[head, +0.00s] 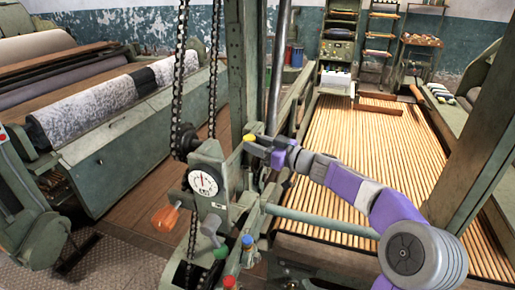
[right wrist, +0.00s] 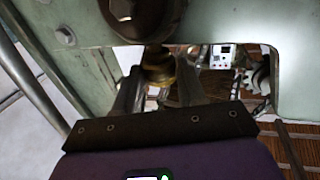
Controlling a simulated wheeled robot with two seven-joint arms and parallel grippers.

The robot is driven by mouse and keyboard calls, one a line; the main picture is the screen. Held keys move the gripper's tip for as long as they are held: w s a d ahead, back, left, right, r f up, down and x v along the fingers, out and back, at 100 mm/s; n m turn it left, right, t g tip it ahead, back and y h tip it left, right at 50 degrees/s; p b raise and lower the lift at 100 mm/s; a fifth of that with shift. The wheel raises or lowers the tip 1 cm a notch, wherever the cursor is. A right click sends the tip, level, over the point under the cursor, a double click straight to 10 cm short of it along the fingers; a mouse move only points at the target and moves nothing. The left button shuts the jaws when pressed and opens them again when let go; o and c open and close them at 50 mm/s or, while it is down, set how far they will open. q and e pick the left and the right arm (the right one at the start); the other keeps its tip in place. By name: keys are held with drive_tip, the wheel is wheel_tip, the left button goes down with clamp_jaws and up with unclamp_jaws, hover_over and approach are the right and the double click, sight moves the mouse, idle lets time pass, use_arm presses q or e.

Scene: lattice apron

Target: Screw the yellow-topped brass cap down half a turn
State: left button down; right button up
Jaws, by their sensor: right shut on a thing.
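The yellow-topped cap (head: 249,138) sits on the green machine frame, left of the middle in the head view. My right gripper (head: 262,146) reaches it from the right, at the end of my purple arm. In the right wrist view the two dark fingers of this gripper (right wrist: 157,90) stand on either side of a brass piece (right wrist: 158,68) and are shut on it. A dark round part hides its upper end there, and the yellow top does not show in that view. My left gripper is not in view.
A dial gauge (head: 203,183) and an orange handle (head: 165,218) are below and left of the cap. Blue (head: 247,241), green (head: 220,252) and red (head: 229,282) knobs stand lower down. Chains (head: 178,80) hang at left. A slatted bed (head: 375,140) lies under my right arm.

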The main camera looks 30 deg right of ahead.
drive_tip(key=shift+a+m+t+h, duration=0.15)
drive_tip(key=shift+m+t+h, duration=0.15)
drive_tip(key=shift+m+h, duration=0.3)
drive_tip(key=o, duration=1.1)
drive_tip(key=shift+c, duration=0.2)
drive_tip(key=shift+n, duration=0.3)
